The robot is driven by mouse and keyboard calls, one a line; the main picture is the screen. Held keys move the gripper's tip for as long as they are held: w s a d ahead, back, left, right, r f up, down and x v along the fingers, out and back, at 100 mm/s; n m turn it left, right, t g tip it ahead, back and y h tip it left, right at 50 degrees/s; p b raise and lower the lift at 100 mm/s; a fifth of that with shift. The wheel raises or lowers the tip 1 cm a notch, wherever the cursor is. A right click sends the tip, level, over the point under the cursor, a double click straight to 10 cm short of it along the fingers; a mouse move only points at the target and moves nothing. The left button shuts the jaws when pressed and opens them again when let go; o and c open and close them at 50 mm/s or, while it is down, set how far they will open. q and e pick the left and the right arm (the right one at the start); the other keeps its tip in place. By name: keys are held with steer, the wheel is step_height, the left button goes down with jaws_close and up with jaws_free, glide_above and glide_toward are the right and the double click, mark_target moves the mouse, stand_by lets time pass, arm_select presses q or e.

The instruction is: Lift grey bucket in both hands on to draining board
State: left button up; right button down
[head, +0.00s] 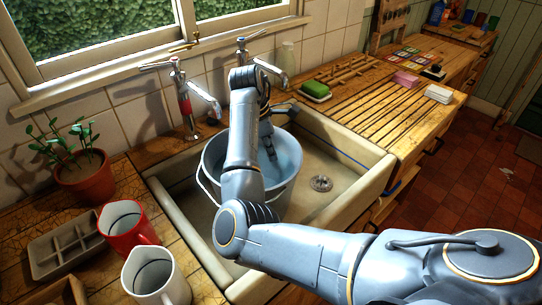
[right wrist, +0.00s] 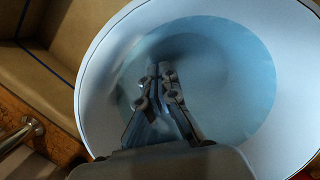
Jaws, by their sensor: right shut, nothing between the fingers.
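The grey bucket (head: 283,190) stands upright in the pale sink, with bluish water inside and its thin handle hanging at the left side. My right arm reaches across it and hides part of its rim. My right gripper (head: 270,150) points down inside the bucket's mouth, shut and empty. In the right wrist view the shut fingers (right wrist: 158,75) are over the water, inside the bucket's pale rim (right wrist: 98,75); I cannot tell whether the tips touch the water. The grooved wooden draining board (head: 385,122) lies right of the sink. My left gripper is not in view.
Two taps (head: 185,100) stand behind the sink (head: 345,205). A green sponge in a dish (head: 316,90), a pink block (head: 406,79) and a white block (head: 438,94) edge the draining board, whose middle is clear. Red (head: 127,225) and white (head: 155,275) jugs stand left.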

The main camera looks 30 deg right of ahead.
mark_target(278, 170)
steer(key=x, duration=0.8)
steer(key=shift+r, duration=0.1)
